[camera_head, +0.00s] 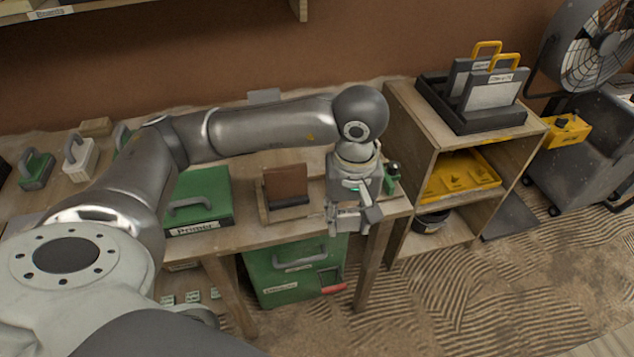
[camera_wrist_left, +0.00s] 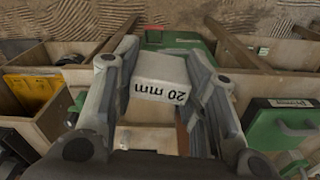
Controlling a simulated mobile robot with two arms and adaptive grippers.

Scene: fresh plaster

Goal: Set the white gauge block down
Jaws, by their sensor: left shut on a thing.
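The white gauge block (camera_wrist_left: 158,72), marked "20 mm", sits between the two fingers of my left gripper (camera_wrist_left: 160,95) in the left wrist view. The gripper is shut on it. In the head view my left gripper (camera_head: 350,216) points down at the front right corner of the wooden table (camera_head: 262,236), and the block is hard to make out there. I cannot tell the gap between block and tabletop. My right gripper does not show.
A wooden stand with a brown plate (camera_head: 285,184) is left of the gripper. A green Primer case (camera_head: 203,192) lies farther left. A small green item (camera_head: 391,177) stands close behind the gripper. A wooden shelf unit (camera_head: 432,165) with a yellow tray (camera_head: 462,174) stands right of the table.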

